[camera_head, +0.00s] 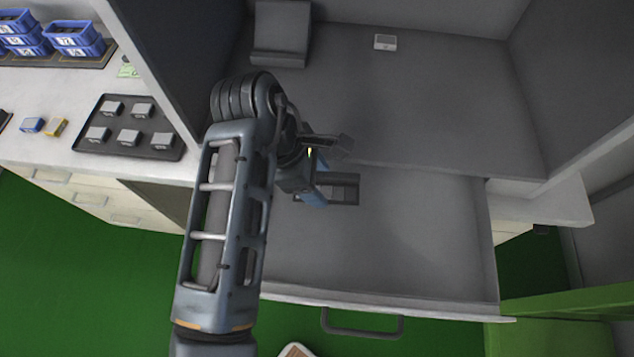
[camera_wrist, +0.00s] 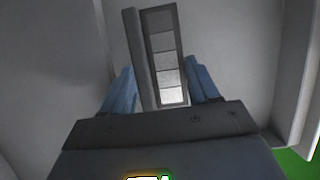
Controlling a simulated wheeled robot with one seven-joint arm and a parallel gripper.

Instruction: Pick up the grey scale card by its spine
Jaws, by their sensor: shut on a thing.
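The grey scale card (camera_head: 346,190) is a dark panel with a row of grey patches, seen in the head view over the open drawer's floor, partly hidden by my gripper (camera_head: 316,190). In the wrist view the card (camera_wrist: 166,65) shows patches running from dark to nearly white, with a raised plain grey spine (camera_wrist: 138,55) along its left side. My gripper's blue fingers (camera_wrist: 160,88) stand on either side of the card's near end and are shut on it. The exact contact is hidden by the gripper body. I cannot tell whether the card touches the drawer floor.
The open drawer (camera_head: 420,255) has a front handle (camera_head: 362,328) and is clear around the card. A small white box (camera_head: 385,42) sits on the grey surface behind. At left, a counter holds a dark tray (camera_head: 165,152) of grey blocks and several blue bins (camera_head: 75,40).

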